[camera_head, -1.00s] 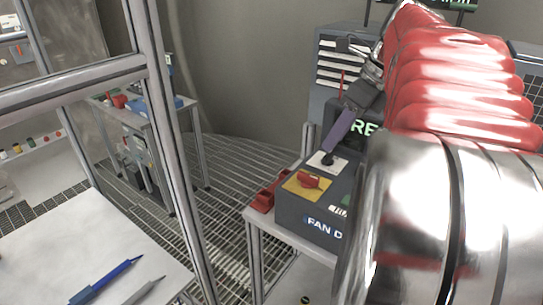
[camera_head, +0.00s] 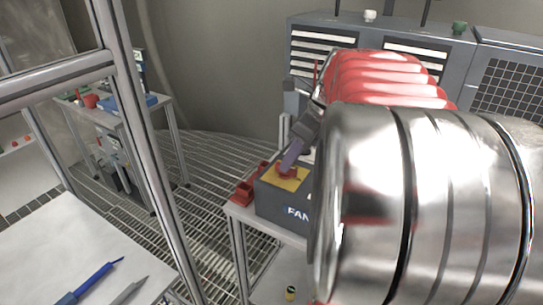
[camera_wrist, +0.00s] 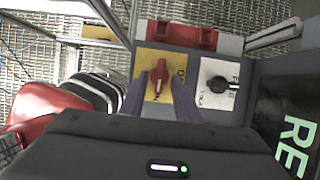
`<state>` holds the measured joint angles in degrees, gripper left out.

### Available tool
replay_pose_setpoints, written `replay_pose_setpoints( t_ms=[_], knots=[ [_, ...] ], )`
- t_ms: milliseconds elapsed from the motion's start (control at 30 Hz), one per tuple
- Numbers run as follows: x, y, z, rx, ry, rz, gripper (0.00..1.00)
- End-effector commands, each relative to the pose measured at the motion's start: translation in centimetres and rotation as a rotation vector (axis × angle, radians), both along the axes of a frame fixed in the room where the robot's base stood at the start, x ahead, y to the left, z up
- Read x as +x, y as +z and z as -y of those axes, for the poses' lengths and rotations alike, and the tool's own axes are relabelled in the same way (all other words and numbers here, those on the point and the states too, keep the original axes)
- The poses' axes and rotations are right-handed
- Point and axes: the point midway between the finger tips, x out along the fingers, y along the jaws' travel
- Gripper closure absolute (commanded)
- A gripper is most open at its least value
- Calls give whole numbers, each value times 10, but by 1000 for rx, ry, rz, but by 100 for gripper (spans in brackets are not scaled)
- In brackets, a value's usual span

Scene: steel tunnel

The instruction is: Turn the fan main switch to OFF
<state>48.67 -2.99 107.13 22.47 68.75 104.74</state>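The fan main switch is a red rotary handle (camera_wrist: 160,75) on a yellow plate (camera_wrist: 150,93). In the wrist view its grip points roughly up and down the picture. In the head view the yellow plate (camera_head: 289,185) tops the grey fan box (camera_head: 268,200), and the handle (camera_head: 286,174) is partly hidden by my gripper (camera_head: 287,166). In the wrist view my gripper (camera_wrist: 159,88) is open, its two purple fingers on either side of the handle with gaps to it. I cannot tell how far down the fingertips reach.
A black knob (camera_wrist: 217,83) on a white plate sits right of the switch. A red tray (camera_wrist: 180,36) lies beyond the box. A bench with pens (camera_head: 90,280) and a metal frame post (camera_head: 140,140) stand left. Grey cabinets (camera_head: 455,55) stand behind.

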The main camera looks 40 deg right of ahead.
Motion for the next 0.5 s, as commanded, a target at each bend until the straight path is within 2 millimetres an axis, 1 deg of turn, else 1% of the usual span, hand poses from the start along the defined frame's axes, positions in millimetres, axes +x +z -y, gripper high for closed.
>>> replay_pose_setpoints(
  t_ms=[33, 200, 500],
  knots=[
    [3, -7, -1, 1, 1, -2, 70],
    [7, -19, -3, 0, 1, -1, 70],
    [8, -21, -3, 0, 0, 0, 70]
  ],
)
